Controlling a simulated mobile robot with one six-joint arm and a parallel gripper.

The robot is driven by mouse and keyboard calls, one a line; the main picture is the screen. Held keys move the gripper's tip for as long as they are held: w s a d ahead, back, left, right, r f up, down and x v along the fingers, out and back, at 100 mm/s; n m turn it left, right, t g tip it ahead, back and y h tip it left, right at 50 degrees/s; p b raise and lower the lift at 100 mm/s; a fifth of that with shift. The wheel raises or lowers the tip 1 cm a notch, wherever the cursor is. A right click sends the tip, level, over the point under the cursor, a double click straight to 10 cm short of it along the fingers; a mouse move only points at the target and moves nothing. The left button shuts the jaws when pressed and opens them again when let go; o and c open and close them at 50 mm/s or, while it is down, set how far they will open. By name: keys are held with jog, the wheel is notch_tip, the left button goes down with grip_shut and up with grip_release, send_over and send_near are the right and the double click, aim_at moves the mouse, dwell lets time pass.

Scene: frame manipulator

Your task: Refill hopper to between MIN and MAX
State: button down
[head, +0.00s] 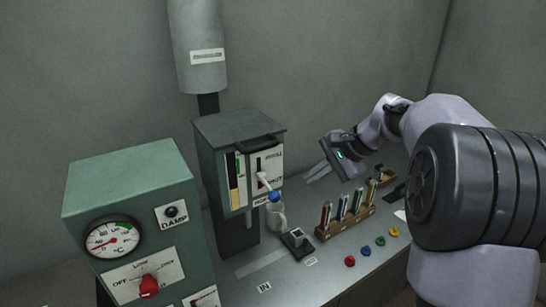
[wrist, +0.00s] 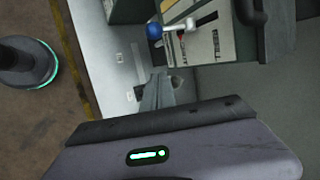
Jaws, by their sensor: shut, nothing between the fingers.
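The hopper (head: 239,138) is a green box with a dark lid and a black handle. Its front has a narrow tan and dark sight strip (head: 236,182); the MIN and MAX marks are too small to read. A lever with a blue knob (head: 273,196) sticks out of its front, and the knob also shows in the wrist view (wrist: 154,31). A pale mug-like cup (head: 276,216) stands below the knob, partly hidden. My gripper (head: 318,173) is shut and empty in the air, right of the hopper. Its fingers (wrist: 158,92) also show in the wrist view.
A green cabinet (head: 128,180) with a gauge and red knob stands at front left. A wooden rack (head: 345,220) of coloured tubes, a small dark device (head: 298,242) and several coloured buttons (head: 365,251) occupy the bench. A grey pipe (head: 197,45) rises behind the hopper.

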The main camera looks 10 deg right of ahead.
aim_at(274, 197)
jog(key=w+a+f, duration=0.2)
jog(key=a+f, duration=0.3)
jog(key=a, duration=0.1)
jog(key=shift+w+a+f+b, duration=0.2)
jog(key=shift+a+f+b, duration=0.15)
jog(key=shift+f, duration=0.05)
dwell(0.4)
jog(key=shift+s+r, duration=0.1)
jog(key=shift+r, duration=0.05)
jog(key=p, duration=0.3)
jog(key=shift+r+g, duration=0.3)
